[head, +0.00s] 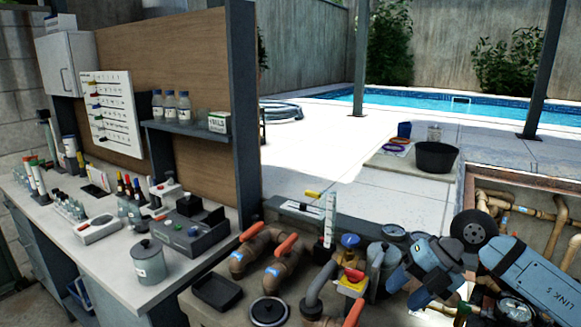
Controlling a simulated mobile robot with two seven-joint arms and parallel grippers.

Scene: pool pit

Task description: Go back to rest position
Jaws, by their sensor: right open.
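My right arm comes in from the lower right, and my right gripper (422,290) is above the pipework at the lower right. It is open, and I see nothing held in it. Its fingertips are small and hard to make out against the dark fittings. My left gripper and left arm are not in view.
Close below are pipes with orange-handled valves (285,244), a blue-capped fitting (350,241) and a black tray (217,291). A workbench (172,284) with bottles and a grey lidded pot (148,262) stands left.

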